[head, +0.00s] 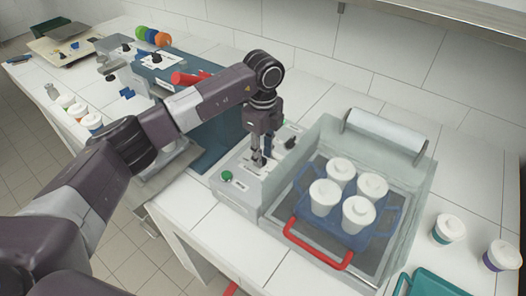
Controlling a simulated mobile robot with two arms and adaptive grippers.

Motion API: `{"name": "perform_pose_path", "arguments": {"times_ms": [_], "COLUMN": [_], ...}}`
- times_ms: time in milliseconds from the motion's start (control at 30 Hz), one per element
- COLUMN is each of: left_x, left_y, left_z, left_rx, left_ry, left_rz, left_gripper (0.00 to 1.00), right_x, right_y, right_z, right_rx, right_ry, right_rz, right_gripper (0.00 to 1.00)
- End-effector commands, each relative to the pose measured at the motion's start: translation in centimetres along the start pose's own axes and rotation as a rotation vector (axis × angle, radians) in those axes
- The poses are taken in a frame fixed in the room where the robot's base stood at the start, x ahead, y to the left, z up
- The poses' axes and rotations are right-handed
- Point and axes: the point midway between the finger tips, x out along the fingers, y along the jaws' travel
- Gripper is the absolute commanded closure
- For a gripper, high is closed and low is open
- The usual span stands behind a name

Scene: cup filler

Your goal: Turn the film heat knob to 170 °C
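The grey control panel (236,190) of the film sealing machine is in the middle of the head view. It carries a green button (227,176) and a black knob (290,143) near its far right corner. My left gripper (261,158) points down over the middle of the panel, between the button and that knob. Its fingertips are close to the panel face and cover whatever lies beneath them, so I cannot tell whether they hold a knob. The dial markings are too small to read. My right gripper is not in view.
Right of the panel, a clear-walled housing (418,190) with a white film roll (385,131) and red handle (318,246) holds a blue rack (375,236) of white cups (326,197). Loose cups (449,228) and a teal tray (440,284) are at right. A tiled wall is behind.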

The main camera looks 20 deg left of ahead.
Motion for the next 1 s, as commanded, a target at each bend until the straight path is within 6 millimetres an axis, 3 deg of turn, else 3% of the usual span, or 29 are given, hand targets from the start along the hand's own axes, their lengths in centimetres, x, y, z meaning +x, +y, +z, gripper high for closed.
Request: {"name": "perform_pose_path", "arguments": {"times_ms": [267, 500, 1000], "left_x": [0.25, 0.22, 0.32], "left_y": [-0.02, -0.02, 0.02], "left_z": [-0.02, -0.02, -0.01], "left_rx": [0.001, 0.000, 0.058], "left_ry": [0.000, 0.000, 0.001], "left_rz": [-0.001, -0.001, -0.002], "left_gripper": [0.74, 0.99, 1.00], "right_x": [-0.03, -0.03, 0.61], "right_y": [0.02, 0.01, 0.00], "right_z": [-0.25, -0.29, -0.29], "right_rx": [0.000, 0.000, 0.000], "right_ry": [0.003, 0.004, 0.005], "right_rz": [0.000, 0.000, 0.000], "right_gripper": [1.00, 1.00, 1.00]}}
